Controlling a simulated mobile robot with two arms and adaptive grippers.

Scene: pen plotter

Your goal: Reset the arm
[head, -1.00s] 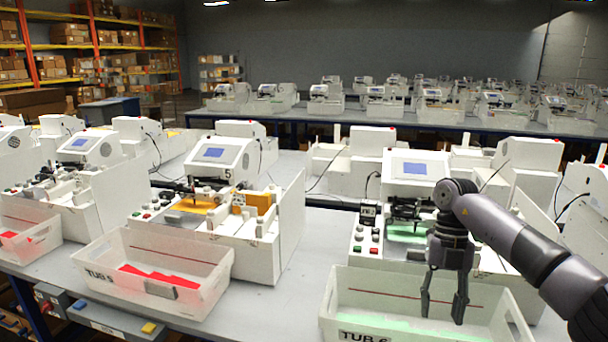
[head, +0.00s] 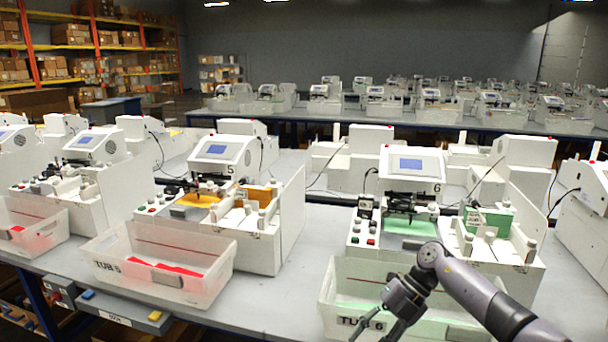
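My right arm comes in from the lower right and bends down at a grey joint. My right gripper (head: 394,328) hangs low in front of plotter 6 (head: 410,203), over the white tub labelled TUB 6 (head: 340,287). It points down and to the left, and its fingertips run toward the bottom edge of the picture. I cannot tell whether it is open or shut, and I see nothing held in it. Green material lies in the tub, partly hidden by my arm. My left gripper is not in view.
Plotter 5 (head: 222,155) stands to the left, with the tub labelled TUB 5 (head: 120,262) holding red pieces in front. Bare grey tabletop (head: 290,290) shows between the two tubs. More machines line the tables behind. Shelves with boxes stand at the back left.

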